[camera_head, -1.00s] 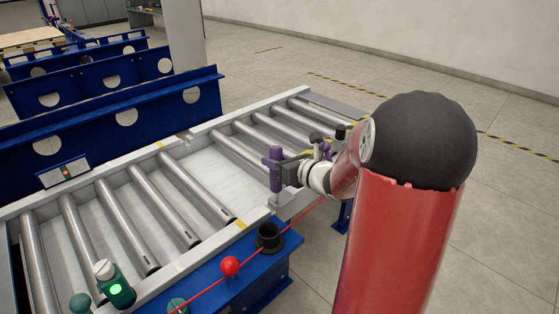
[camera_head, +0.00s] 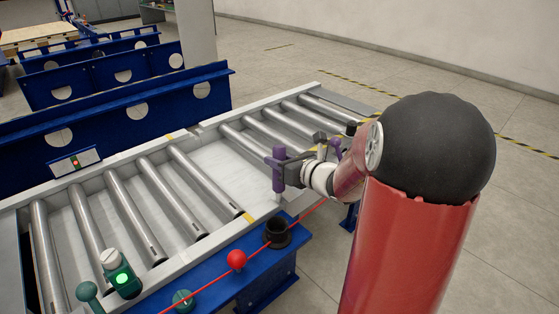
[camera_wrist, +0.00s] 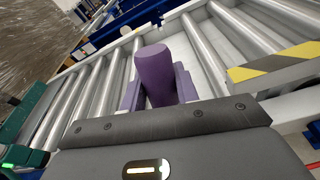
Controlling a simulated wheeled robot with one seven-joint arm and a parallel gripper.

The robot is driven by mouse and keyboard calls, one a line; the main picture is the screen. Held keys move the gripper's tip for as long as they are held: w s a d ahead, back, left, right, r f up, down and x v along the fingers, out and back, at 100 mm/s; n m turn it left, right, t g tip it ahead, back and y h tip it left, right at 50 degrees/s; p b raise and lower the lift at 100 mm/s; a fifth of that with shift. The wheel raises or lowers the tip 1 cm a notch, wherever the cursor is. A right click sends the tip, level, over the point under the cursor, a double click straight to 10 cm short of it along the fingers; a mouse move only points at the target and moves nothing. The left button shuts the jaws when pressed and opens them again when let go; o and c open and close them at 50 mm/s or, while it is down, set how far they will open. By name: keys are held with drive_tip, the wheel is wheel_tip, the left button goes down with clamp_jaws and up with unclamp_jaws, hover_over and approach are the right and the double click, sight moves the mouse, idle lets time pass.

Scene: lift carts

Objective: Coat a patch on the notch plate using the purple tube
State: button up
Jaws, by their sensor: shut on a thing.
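The purple tube (camera_head: 279,170) stands roughly upright in the jaws of my gripper (camera_head: 290,171), above the near rail of the roller conveyor. In the wrist view the purple tube (camera_wrist: 155,70) sits between the fingers of my gripper (camera_wrist: 157,90), which are shut on it. Its lower end hangs above the rail in the head view. I cannot make out the notch plate for certain in either view.
The roller conveyor (camera_head: 150,187) has a bare flat gap between its rollers. A black cup (camera_head: 277,232), a red ball knob (camera_head: 236,259) and a green-lit switch (camera_head: 122,279) line the near side. Blue frames (camera_head: 110,120) stand behind. Open floor lies at right.

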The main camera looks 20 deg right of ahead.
drive_tip(key=shift+f+b, duration=0.4)
drive_tip(key=shift+f, duration=0.1)
idle(0.3)
drive_tip(key=shift+w+d+f, duration=0.1)
drive_tip(key=shift+w+d, duration=0.15)
drive_tip(key=shift+d, duration=0.5)
clamp_jaws()
drive_tip(key=w+d+p, duration=0.2)
drive_tip(key=d, duration=0.5)
drive_tip(key=shift+w+r+p, duration=0.3)
drive_tip(key=shift+r+p, duration=0.05)
drive_tip(key=shift+r, duration=0.05)
